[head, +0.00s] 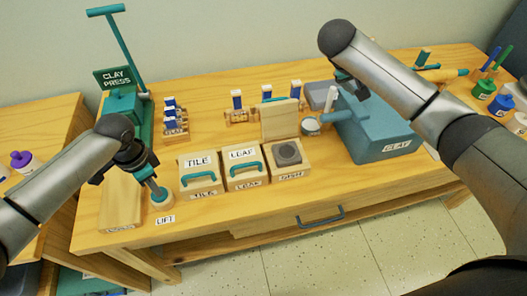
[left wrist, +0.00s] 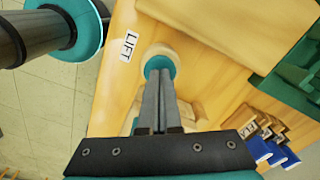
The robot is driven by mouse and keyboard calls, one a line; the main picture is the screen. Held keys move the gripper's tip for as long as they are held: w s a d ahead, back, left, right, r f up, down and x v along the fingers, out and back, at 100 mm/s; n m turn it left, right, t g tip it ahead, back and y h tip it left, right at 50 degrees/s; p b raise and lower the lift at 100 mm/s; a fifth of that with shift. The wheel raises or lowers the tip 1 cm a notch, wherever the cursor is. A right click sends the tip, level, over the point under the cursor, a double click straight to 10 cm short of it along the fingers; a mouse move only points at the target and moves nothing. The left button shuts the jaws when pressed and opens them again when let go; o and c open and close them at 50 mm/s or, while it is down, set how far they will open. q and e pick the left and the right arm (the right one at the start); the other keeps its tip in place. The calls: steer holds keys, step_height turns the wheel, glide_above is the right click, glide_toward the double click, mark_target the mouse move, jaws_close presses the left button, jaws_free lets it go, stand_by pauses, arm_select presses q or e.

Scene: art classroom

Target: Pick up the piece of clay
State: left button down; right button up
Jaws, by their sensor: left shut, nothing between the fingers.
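My left gripper (head: 155,187) points down at a round wooden stand with a teal top (head: 162,203), beside the LIFT label. In the left wrist view the left fingers (left wrist: 161,125) are together and empty, their tips over or on the teal top (left wrist: 158,64); I cannot tell whether they touch. A dark grey rounded lump (head: 287,152) sits in the rightmost of three small wooden boxes; it may be clay, but I cannot be sure. My right gripper (head: 353,89) hangs above the blue-grey box (head: 380,143), partly hidden by its arm; its fingers are unclear.
Boxes labelled TILE (head: 200,183) and LEAF (head: 245,177) have teal handles. A green clay press (head: 122,101) stands at the back left. A wooden board (head: 121,200) lies left of the stand. Several blue-and-white containers stand behind. The tabletop front edge is mostly clear.

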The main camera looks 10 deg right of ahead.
arm_select(q)
steer(key=shift+s+f, duration=0.1)
arm_select(e)
steer(key=s+a+f+n+g+y, duration=0.1)
steer(key=a+f+y, duration=0.15)
steer(key=a, duration=0.35)
steer(key=s+a+f+n+y, duration=0.1)
steer(key=s+a+y, duration=0.15)
steer(key=a, duration=0.35)
steer(key=n+g+y, duration=0.1)
steer(key=y, duration=0.2)
glide_above(290, 160)
steer(key=f, duration=0.1)
steer(key=shift+g, duration=0.3)
steer(key=f, duration=0.3)
steer(key=s+f, duration=0.1)
steer(key=f, duration=0.1)
steer(key=shift+a+f, duration=0.2)
steer(key=shift+f, duration=0.05)
steer(key=shift+w+d+f, duration=0.1)
steer(key=shift+w+f, duration=0.05)
steer(key=shift+f, duration=0.95)
steer(key=shift+w+f, duration=0.15)
steer(key=shift+f, duration=0.9)
steer(key=shift+w+d+f, duration=0.1)
steer(key=shift+w+f, duration=0.05)
steer(key=shift+f, duration=0.95)
steer(key=c, duration=1.2)
steer(key=shift+r, duration=0.1)
steer(key=shift+c, duration=0.2)
